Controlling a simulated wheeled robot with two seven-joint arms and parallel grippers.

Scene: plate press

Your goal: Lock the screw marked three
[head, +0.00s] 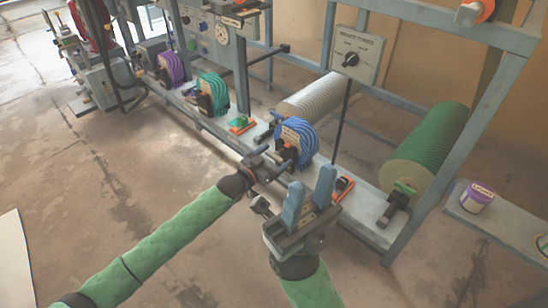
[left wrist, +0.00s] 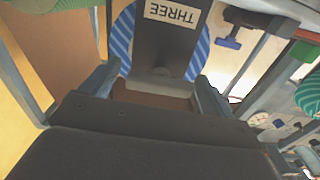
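The screw marked three is a dark block with a white "THREE" label (left wrist: 172,12), close in front of my left gripper (left wrist: 158,75) in the left wrist view. The gripper's two blue fingers are spread, one on each side of the block's lower end; I cannot tell whether they touch it. In the head view my left gripper (head: 272,163) is beside the blue ribbed roll (head: 302,138) and partly hides the screw, whose pale label (head: 290,136) faces up. My right gripper (head: 309,200) is open and empty, in front of the bench.
A teal roll (head: 213,93) and a purple roll (head: 173,67) stand farther left along the bench. A green cylinder (head: 430,145) and a grey cylinder (head: 312,97) lie behind. A frame post (head: 428,195) rises at the right.

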